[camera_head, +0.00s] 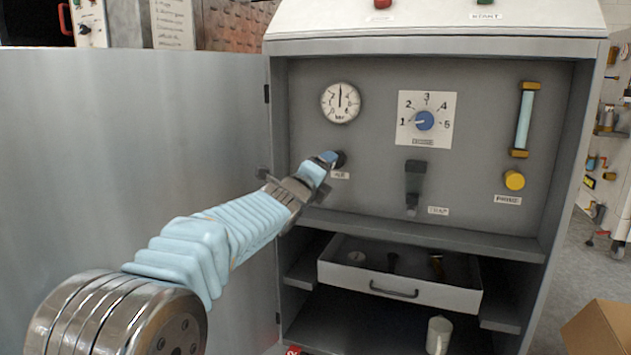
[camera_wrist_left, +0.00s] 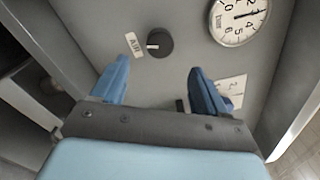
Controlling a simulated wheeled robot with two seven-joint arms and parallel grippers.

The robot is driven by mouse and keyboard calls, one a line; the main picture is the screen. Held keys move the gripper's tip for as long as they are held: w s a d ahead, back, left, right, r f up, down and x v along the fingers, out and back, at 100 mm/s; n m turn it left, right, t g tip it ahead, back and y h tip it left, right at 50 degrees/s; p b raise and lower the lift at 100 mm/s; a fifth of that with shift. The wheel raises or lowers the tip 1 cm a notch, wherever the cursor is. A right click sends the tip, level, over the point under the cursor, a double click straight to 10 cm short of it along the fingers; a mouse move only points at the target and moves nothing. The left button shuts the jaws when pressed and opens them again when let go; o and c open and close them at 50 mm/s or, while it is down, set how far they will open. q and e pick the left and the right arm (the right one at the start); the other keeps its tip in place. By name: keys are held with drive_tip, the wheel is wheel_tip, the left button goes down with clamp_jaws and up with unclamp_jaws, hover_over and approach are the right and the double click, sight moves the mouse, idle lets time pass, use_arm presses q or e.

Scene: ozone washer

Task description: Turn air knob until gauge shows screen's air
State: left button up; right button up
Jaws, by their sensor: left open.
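The dark round air knob (camera_head: 341,158) is on the cabinet's back panel above its AIR label, partly hidden by my left gripper (camera_head: 322,165). In the left wrist view the whole air knob (camera_wrist_left: 159,43) shows, with a light pointer mark. It lies ahead of the open blue fingers of the left gripper (camera_wrist_left: 160,82), roughly between them and apart from them. The round bar gauge (camera_head: 341,102) is above the knob, its needle pointing about straight up; it also shows in the left wrist view (camera_wrist_left: 238,16). I see no screen. My right gripper is not in view.
A blue dial (camera_head: 425,120) on a white plate, a dark trap fitting (camera_head: 414,180) and a yellow prime knob (camera_head: 514,180) are to the right. An open drawer (camera_head: 400,290) juts out below. A wide cabinet door (camera_head: 140,130) stands open at left.

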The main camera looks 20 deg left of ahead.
use_arm(q)
drive_tip(key=shift+s+a+f, duration=0.15)
drive_tip(key=shift+s, duration=1.65)
wheel_tip(320, 180, down, 36)
drive_tip(key=s+d+n+g, duration=0.2)
drive_tip(key=d+n+g, duration=0.1)
drive_tip(key=n+g, duration=0.55)
drive_tip(key=s+f+n+g, duration=0.2)
drive_tip(key=s+f+n, duration=0.5)
drive_tip(key=f, duration=0.6)
drive_tip(key=s+d+f+n+g+h, duration=0.1)
drive_tip(key=s+d+f+n+g, duration=0.3)
drive_tip(key=s+f, duration=0.5)
drive_tip(key=s+d+f+n+g+h, duration=0.1)
drive_tip(key=s+d+f+n+g, duration=0.15)
drive_tip(key=s+f+n, duration=0.75)
drive_tip(key=s+d+r+m+p, duration=0.1)
drive_tip(key=s+r+p, duration=0.2)
drive_tip(key=r+p, duration=0.6)
drive_tip(key=s+d+r+m+h+p, duration=0.1)
drive_tip(key=s+r+m+p, duration=0.1)
drive_tip(key=r+p, duration=0.6)
wheel_tip(320, 180, up, 5)
drive_tip(key=shift+s+d+f+p, duration=0.25)
drive_tip(key=shift+s+p, duration=0.1)
drive_tip(key=shift+s, duration=0.35)
